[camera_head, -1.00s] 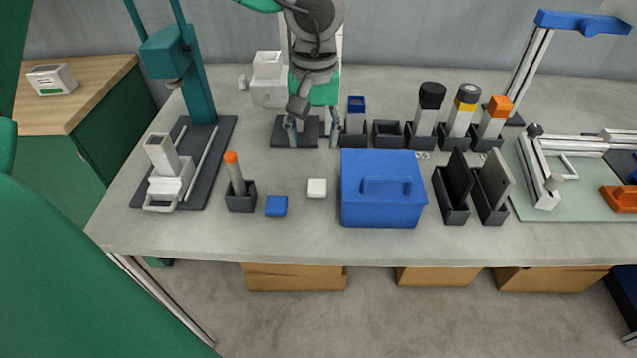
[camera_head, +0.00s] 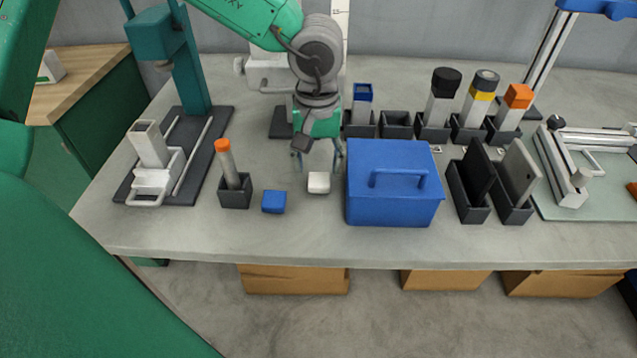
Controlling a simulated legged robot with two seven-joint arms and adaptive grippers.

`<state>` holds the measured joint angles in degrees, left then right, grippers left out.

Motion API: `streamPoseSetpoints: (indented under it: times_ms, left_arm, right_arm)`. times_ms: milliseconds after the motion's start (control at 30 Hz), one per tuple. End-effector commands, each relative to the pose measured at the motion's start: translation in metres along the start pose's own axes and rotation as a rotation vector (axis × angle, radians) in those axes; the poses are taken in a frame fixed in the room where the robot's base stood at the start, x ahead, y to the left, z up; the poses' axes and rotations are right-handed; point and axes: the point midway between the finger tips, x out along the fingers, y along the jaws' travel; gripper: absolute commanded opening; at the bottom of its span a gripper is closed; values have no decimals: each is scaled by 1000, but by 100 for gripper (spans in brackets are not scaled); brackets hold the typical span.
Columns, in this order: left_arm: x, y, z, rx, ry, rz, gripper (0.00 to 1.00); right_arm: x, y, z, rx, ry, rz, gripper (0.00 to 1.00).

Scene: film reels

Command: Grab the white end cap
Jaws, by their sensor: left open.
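The white end cap (camera_head: 319,183) is a small white block lying on the grey table, between a blue cap and a blue box. My left gripper (camera_head: 318,166) points down just behind and above the white cap, with its fingers apart and nothing between them. The fingertips are small and partly blurred against the table, and I cannot tell whether they touch the cap. My right gripper is not in view.
The blue cap (camera_head: 274,201) lies left of the white cap. The blue handled box (camera_head: 392,200) stands close on its right. An orange-topped tube (camera_head: 228,165) stands in a dark holder (camera_head: 235,195) further left. The table front (camera_head: 290,235) is clear.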

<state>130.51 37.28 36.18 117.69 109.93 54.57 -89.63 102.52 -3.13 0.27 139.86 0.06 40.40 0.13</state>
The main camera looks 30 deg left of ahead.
Motion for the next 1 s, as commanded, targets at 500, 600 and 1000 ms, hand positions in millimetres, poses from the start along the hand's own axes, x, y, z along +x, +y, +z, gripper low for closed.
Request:
streamPoseSetpoints:
  times_ms: [500, 600, 1000]
  left_arm:
    - [51, 1, 1, 2, 0, 0, 47]
    - [50, 0, 1, 2, 0, 0, 35]
    - [50, 1, 1, 1, 0, -2, 13]
  right_arm:
    - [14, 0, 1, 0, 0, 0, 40]
    - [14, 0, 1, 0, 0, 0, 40]
    - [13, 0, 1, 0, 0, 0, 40]
